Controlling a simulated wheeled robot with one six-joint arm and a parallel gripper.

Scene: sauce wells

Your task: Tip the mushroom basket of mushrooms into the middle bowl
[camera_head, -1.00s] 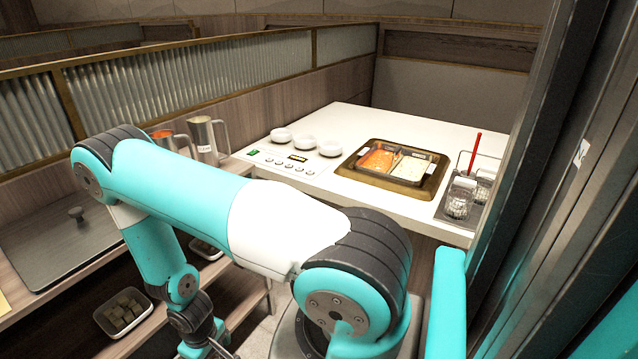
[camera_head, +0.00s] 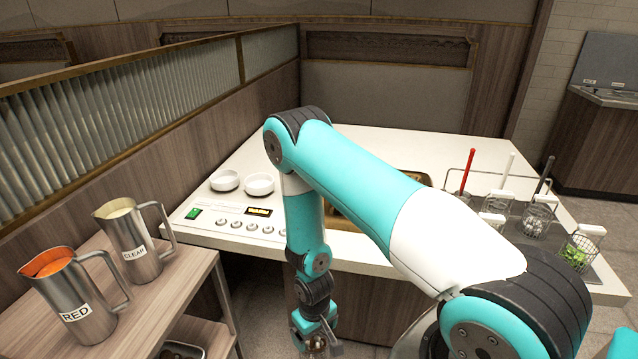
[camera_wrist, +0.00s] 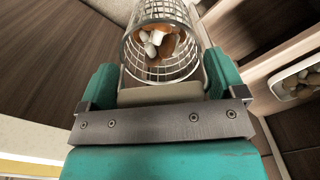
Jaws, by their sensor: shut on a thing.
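In the wrist view, my gripper (camera_wrist: 158,88) is shut on the handle plate of the wire mushroom basket (camera_wrist: 128,62). Brown and white mushrooms (camera_wrist: 160,42) lie inside it. In the head view my gripper (camera_head: 317,340) hangs low in front of the counter, with only a small part of the basket in sight. The middle bowl (camera_head: 260,185) is white and stands on the counter, right of another white bowl (camera_head: 225,181). The third bowl is hidden behind my arm. My gripper is below and right of the bowls in the picture.
Metal pitchers marked RED (camera_head: 72,300) and CLEAR (camera_head: 132,250) stand on the wooden shelf at left. A button panel (camera_head: 235,224) lies before the bowls. Wire baskets (camera_head: 578,254) and upright sticks stand at the counter's right. The sauce-well frame (camera_head: 345,212) is mostly behind my arm.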

